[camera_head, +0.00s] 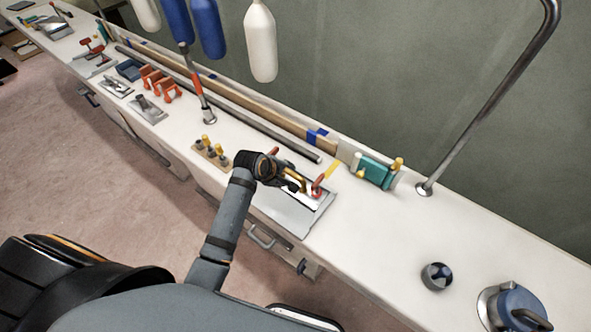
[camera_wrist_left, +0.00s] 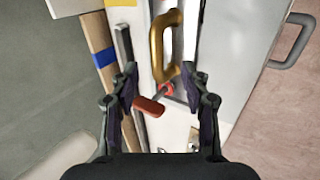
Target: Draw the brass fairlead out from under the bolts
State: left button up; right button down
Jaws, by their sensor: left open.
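The brass fairlead (camera_wrist_left: 157,45) is a golden loop in the upper middle of the left wrist view, beyond my fingertips. In the head view its golden part (camera_head: 298,181) shows beside my left gripper (camera_head: 287,180), partly hidden by it. A red-handled piece (camera_wrist_left: 149,107) with a red ring lies between my left gripper's fingers (camera_wrist_left: 168,92) in the wrist view; red parts also show in the head view (camera_head: 318,187). My left gripper is open and not closed on anything. I cannot make out the bolts clearly. My right gripper is not in view.
A grey metal plate or lid (camera_head: 290,212) lies under my left gripper on the white counter (camera_head: 380,250). A wooden block with brass-topped pegs (camera_head: 210,154) is left of it, a teal block (camera_head: 376,172) right. A steel rail post (camera_head: 470,125) rises further right.

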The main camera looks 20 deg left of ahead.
aim_at(295, 176)
pick_arm(q)
jog(key=x, duration=1)
jog(key=shift+w+d+r, duration=0.15)
jog(key=shift+w+d, duration=0.05)
jog(key=shift+w, duration=0.05)
jog(key=shift+c, duration=0.2)
grip_shut()
jog(key=shift+r, duration=0.1)
dwell(0.4)
